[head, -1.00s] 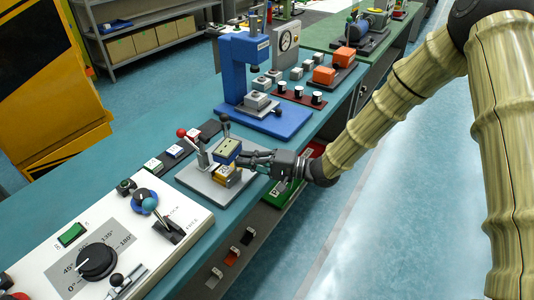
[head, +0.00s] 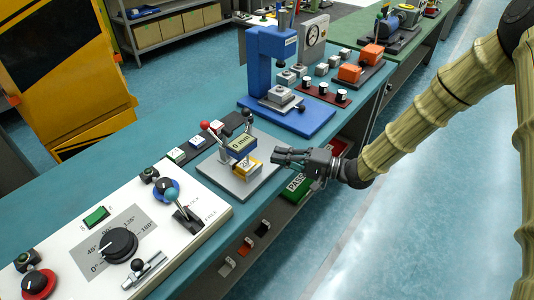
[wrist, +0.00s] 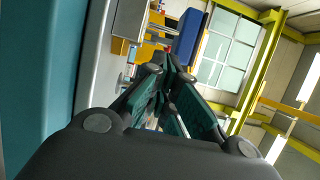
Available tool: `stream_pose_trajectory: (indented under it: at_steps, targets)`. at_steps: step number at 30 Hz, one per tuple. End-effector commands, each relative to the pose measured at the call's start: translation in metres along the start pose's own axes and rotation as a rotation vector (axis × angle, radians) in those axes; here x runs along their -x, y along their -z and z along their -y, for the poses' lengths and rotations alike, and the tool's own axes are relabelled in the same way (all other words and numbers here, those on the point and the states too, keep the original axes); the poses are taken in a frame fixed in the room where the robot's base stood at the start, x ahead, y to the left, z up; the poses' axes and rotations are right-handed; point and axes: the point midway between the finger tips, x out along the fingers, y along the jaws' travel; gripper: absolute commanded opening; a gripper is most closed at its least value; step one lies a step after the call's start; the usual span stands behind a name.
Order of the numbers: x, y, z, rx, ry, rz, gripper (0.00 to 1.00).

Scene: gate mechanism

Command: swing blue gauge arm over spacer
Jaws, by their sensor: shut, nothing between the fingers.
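The blue gauge arm (head: 236,153), with a yellowish display reading 0 mm, stands on a grey base plate (head: 215,174). The yellow spacer (head: 249,166), marked 20, sits on the plate just below and slightly right of the gauge head in the head view. I cannot tell whether the head is directly above it. My gripper (head: 276,155) is shut and empty, to the right of the gauge and spacer, with a small gap. In the wrist view, the shut fingertips (wrist: 167,72) point toward a blue block (wrist: 188,37), likely the gauge head. The yellow block (wrist: 119,46) is left of it.
A red-knobbed lever (head: 205,125) and a black-knobbed lever (head: 247,113) rise behind the gauge. A blue press (head: 270,70) stands behind, and a white control panel (head: 150,225) lies at the front left. A green PASS bin (head: 296,186) is below the bench edge.

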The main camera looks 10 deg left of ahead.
Motion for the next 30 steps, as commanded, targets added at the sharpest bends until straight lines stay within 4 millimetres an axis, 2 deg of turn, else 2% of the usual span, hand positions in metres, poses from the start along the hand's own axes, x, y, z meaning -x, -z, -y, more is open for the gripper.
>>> stream_pose_trajectory:
  at_steps: [9, 15, 30]
  targets:
    - [0.053, -0.012, -0.003, 0.0, 0.0, 0.003, 0.0]
    - [0.073, -0.017, -0.002, -0.001, 0.0, 0.003, 0.0]
    - [0.078, -0.018, -0.001, -0.001, 0.0, 0.003, 0.0]
